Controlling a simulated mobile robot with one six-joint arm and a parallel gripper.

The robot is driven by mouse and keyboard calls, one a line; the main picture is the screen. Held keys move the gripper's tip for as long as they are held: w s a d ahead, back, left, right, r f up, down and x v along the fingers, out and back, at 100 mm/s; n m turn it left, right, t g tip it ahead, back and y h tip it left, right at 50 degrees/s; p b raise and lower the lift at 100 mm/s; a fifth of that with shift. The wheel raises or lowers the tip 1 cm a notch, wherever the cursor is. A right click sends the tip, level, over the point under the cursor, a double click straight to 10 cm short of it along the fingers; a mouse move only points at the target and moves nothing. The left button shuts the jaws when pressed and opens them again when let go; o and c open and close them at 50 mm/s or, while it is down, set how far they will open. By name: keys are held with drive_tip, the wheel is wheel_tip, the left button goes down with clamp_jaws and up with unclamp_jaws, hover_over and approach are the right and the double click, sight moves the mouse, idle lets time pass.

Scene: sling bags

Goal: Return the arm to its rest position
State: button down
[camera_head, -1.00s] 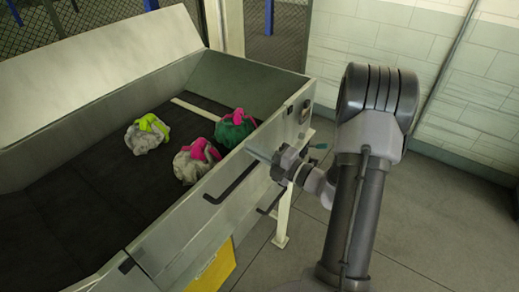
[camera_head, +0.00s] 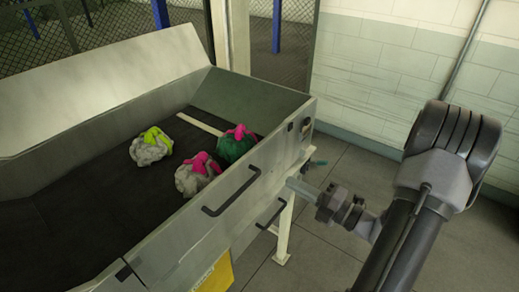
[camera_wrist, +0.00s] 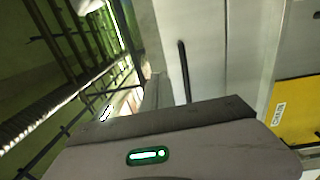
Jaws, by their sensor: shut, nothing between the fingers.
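My gripper (camera_head: 297,185) is outside the bin, beside its right wall, with its tip pointing left toward the wall. It is shut and holds nothing. My arm reaches it from the lower right of the head view. Three bags lie in the bin: a grey one with a lime-green strap (camera_head: 151,147), a grey one with a pink strap (camera_head: 193,179) and a green one with a pink strap (camera_head: 236,146). In the wrist view a grey housing with a green light fills the bottom, and no bag shows.
The metal bin (camera_head: 160,238) with a dark floor fills the left. Two black handles (camera_head: 232,192) stick out of its near wall. A yellow panel (camera_head: 214,274) is below; it also shows in the wrist view (camera_wrist: 298,112). Open grey floor (camera_head: 310,240) lies right of the bin.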

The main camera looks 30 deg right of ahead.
drive_tip(key=a+f+n+g+y+b, duration=0.1)
drive_tip(key=a+n+g+y+b, duration=0.55)
drive_tip(key=a+n, duration=0.7)
drive_tip(key=s+a+f+n+g+h+b, duration=0.2)
drive_tip(key=s+a+n+h+b, duration=0.3)
drive_tip(key=n, duration=1.1)
drive_tip(key=s+a+f+n+g+h+b, duration=0.3)
drive_tip(key=s+a+f+n+h+b, duration=0.2)
drive_tip(key=n, duration=1.1)
drive_tip(key=a+h+b, duration=0.1)
drive_tip(key=a+b, duration=0.1)
drive_tip(key=a, duration=0.1)
drive_tip(key=shift+s, duration=0.35)
